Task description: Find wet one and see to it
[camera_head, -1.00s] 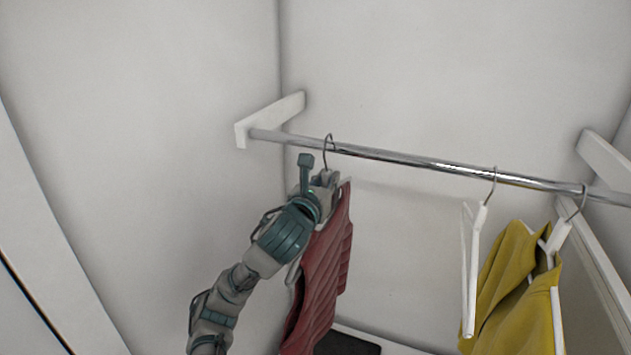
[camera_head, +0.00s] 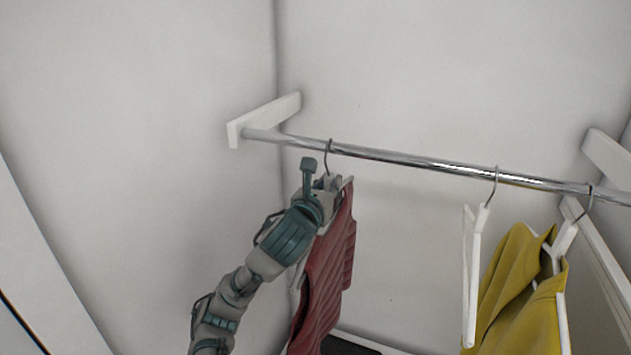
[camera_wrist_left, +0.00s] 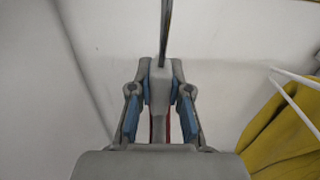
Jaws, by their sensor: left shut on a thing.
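A red garment (camera_head: 325,280) hangs on a white hanger at the left part of the metal rod (camera_head: 420,163). My left gripper (camera_head: 328,183) is at the top of that hanger, just below its hook (camera_head: 328,153). In the left wrist view the fingers (camera_wrist_left: 160,82) are closed on the hanger's white neck (camera_wrist_left: 159,97). A yellow garment (camera_head: 515,290) hangs on a white hanger at the right; it also shows in the left wrist view (camera_wrist_left: 285,135). An empty white hanger (camera_head: 470,275) hangs between them. I cannot tell from these views whether either garment is wet. My right gripper is not in view.
White brackets hold the rod at the left (camera_head: 262,118) and at the right (camera_head: 608,158). Pale walls close in behind and at the left. A dark flat thing (camera_head: 350,346) lies low behind the red garment. The rod is clear between the red garment and the empty hanger.

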